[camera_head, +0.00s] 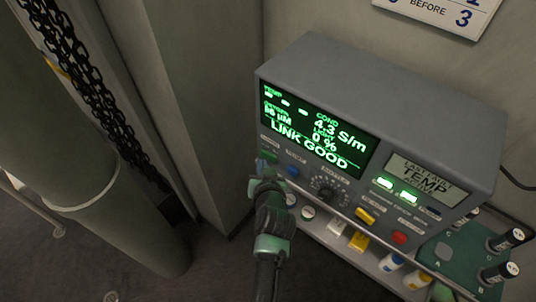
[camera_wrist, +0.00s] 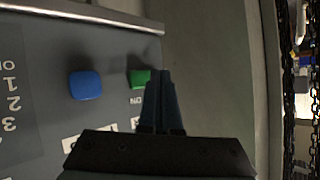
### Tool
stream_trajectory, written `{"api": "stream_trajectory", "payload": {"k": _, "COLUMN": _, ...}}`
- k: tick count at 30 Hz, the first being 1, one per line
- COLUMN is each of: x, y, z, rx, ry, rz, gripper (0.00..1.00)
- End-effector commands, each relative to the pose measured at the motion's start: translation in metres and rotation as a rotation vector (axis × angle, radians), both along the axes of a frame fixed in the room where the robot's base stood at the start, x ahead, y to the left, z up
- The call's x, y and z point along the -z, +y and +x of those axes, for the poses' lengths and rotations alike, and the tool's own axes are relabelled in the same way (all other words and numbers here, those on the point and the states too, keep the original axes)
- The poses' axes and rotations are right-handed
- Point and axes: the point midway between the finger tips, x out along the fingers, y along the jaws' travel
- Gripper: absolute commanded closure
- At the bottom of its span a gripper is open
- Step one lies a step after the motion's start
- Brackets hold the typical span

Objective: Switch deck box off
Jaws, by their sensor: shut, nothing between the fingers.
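The deck box (camera_head: 400,110) is a grey unit on a shelf against the wall. Its left screen (camera_head: 317,130) is lit green and reads "LINK GOOD"; its right screen (camera_head: 428,179) reads "TEMP". A green button (camera_wrist: 139,77) and a blue button (camera_wrist: 86,85) sit near its left end. My gripper (camera_wrist: 160,76) is shut and empty, with its tips right beside the green button. I cannot tell if they touch it. In the head view my gripper (camera_head: 265,172) covers part of the panel's left end. A red button (camera_head: 400,238) and a yellow button (camera_head: 365,216) are towards the right.
A black knob (camera_head: 327,192) is mid-panel. Several bottles, including a white and blue one (camera_head: 391,262), stand on the shelf below. A green tray (camera_head: 455,262) with dark-capped vials (camera_head: 498,272) is at the right. A thick pale column (camera_head: 120,215) and a black chain (camera_head: 85,95) are at the left.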

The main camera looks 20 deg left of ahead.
Motion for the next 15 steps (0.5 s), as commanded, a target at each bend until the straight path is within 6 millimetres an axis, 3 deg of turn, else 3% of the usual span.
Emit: {"api": "stream_trajectory", "payload": {"k": 15, "x": 0.0017, "y": -0.0015, "z": 0.0063, "rx": 0.001, "ry": -0.001, "rz": 0.000, "gripper": 1.00}}
